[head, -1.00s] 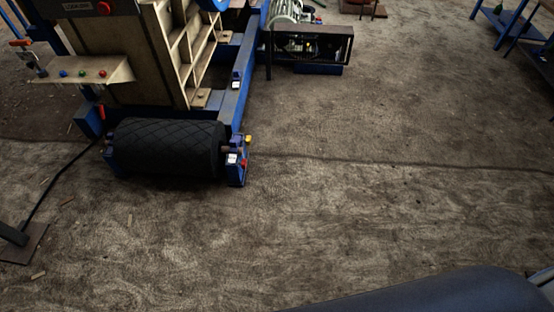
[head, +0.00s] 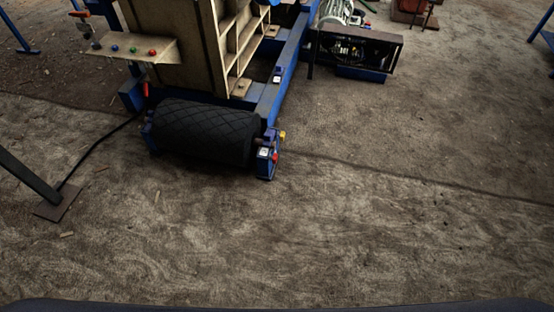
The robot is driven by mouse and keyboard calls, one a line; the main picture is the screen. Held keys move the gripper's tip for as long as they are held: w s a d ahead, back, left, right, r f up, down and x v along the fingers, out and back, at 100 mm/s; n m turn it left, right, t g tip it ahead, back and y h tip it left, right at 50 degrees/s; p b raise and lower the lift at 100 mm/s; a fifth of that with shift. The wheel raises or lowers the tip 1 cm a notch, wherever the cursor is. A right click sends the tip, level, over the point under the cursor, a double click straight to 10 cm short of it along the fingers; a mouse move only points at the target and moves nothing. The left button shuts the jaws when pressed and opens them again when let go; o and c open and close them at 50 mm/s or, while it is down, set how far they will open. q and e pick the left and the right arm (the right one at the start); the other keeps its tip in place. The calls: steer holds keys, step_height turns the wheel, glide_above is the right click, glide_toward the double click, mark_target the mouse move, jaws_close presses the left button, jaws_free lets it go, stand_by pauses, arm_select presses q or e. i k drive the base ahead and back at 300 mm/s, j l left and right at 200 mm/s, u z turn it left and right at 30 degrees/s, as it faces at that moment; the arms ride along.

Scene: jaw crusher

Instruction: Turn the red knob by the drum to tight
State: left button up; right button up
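The black drum (head: 205,132) with a diamond-pattern surface lies across the end of the machine's blue frame. At its right end is a blue bracket (head: 266,165) with a white label. A small red part (head: 275,157), which looks like the red knob, shows on this bracket, near a yellow part. It is too small to tell how far it is turned. Another red part (head: 145,89) stands above the drum's left end. Neither of my grippers is in view.
A tan panel shelf (head: 138,50) with coloured buttons stands above the drum's left side. A post on a brown foot plate (head: 57,203) and a black cable are at the left. A caged motor unit (head: 355,50) sits farther back. The ground in front and to the right is clear.

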mark_target(275, 158)
steer(key=i+l, duration=0.3)
steer(key=i+l+z, duration=0.15)
steer(key=i, duration=0.35)
steer(key=i+l, duration=0.35)
